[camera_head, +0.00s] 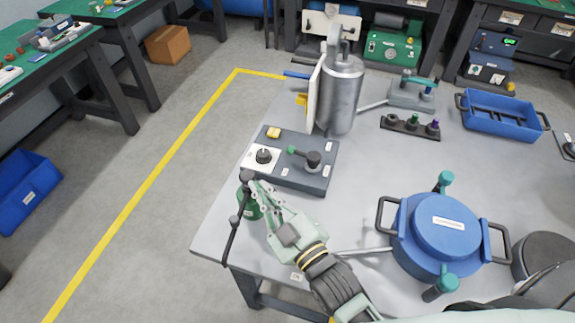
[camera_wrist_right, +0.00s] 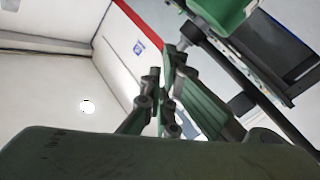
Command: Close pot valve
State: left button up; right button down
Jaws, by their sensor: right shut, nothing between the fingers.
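A blue pot (camera_head: 441,233) with a blue lid, black side handles and teal knobs stands on the right part of the table. A metal pipe (camera_head: 362,251) runs from it to the left, and its far end is hidden behind my right gripper. My right gripper (camera_head: 250,184) is shut and empty at the table's left edge, beside a green rounded part (camera_head: 249,205) and a dark lever-like rod (camera_head: 233,230). I cannot tell whether it touches them. Its fingers also show in the right wrist view (camera_wrist_right: 162,95), brought together. Which part is the pot valve is unclear. My left gripper is out of view.
A dark control box (camera_head: 316,182) with a knob and a green-tipped lever lies just beyond my right gripper. A steel cylinder (camera_head: 342,95) stands behind it. A blue tray (camera_head: 503,131) and a black rack (camera_head: 410,127) sit at the back. The grey table (camera_head: 385,165) is clear in the middle.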

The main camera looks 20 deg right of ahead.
jog(key=d+f+n+g+h+b, duration=0.1)
jog(key=d+f+n+h, duration=0.3)
jog(key=d+n, duration=0.35)
jog(key=w, duration=0.3)
jog(key=w+f+p, duration=0.1)
jog(key=w, duration=0.3)
jog(key=w+f+p, duration=0.1)
jog(key=w, duration=0.3)
jog(key=shift+d+f, duration=0.1)
jog(key=shift+d, duration=0.05)
jog(key=shift+w+d+f+p, duration=0.2)
jog(key=shift+w+d+p, duration=0.1)
jog(key=shift+w+d, duration=0.2)
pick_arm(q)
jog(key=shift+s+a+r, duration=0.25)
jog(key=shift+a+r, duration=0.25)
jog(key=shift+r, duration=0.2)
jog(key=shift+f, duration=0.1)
